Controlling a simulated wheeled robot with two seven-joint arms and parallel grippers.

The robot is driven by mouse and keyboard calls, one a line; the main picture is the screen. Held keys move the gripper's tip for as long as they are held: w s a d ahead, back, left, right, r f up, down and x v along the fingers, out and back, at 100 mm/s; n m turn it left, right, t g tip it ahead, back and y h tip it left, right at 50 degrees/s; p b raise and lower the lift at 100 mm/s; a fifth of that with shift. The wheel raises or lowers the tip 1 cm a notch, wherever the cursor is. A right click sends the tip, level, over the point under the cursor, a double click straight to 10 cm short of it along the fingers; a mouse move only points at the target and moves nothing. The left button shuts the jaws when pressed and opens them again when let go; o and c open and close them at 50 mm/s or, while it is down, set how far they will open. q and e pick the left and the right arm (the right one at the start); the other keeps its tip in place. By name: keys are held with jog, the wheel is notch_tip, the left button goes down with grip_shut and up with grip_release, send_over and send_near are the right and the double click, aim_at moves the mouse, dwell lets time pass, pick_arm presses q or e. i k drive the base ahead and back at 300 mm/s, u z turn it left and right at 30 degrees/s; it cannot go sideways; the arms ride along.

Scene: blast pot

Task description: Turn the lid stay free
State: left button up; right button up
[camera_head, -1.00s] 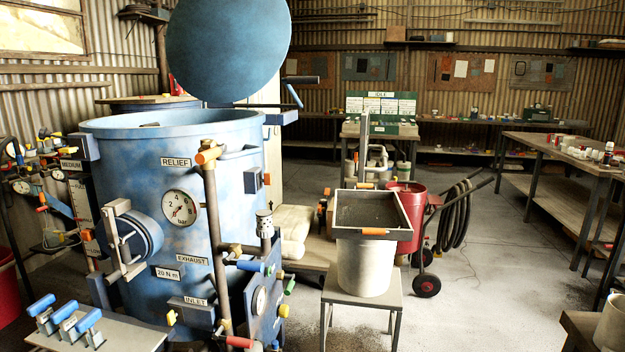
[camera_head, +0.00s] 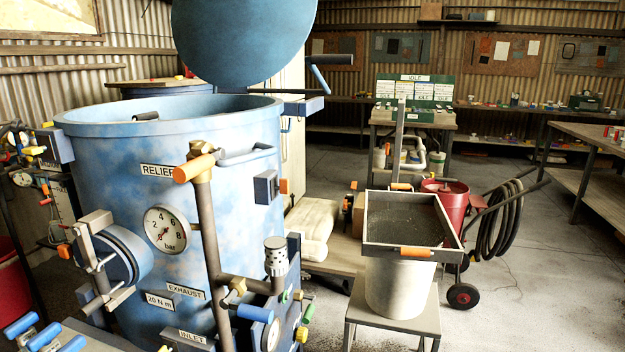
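The large blue blast pot (camera_head: 225,200) stands open at the left. Its round blue lid (camera_head: 243,38) is raised above the rim, its top cut off by the picture edge. Right of the lid, a dark bar (camera_head: 336,59) sticks out, with a blue handle (camera_head: 320,79) slanting down from it. A blue bracket (camera_head: 304,106) sits below, at the pot's rim. These parts look like the lid's hinge and stay, but I cannot tell exactly which is the stay. Neither of my grippers is in view.
An orange-handled pipe (camera_head: 208,240) and a pressure gauge (camera_head: 166,228) are at the pot's front. A sieve tray (camera_head: 405,222) sits over a pale bucket (camera_head: 392,288) on a stool (camera_head: 400,325). A red pot on wheels (camera_head: 447,200) stands behind. Open floor (camera_head: 540,285) lies to the right.

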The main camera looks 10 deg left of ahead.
aim_at(283, 188)
jog(key=u, duration=0.55)
jog(key=i, duration=0.8)
jog(key=u, duration=0.8)
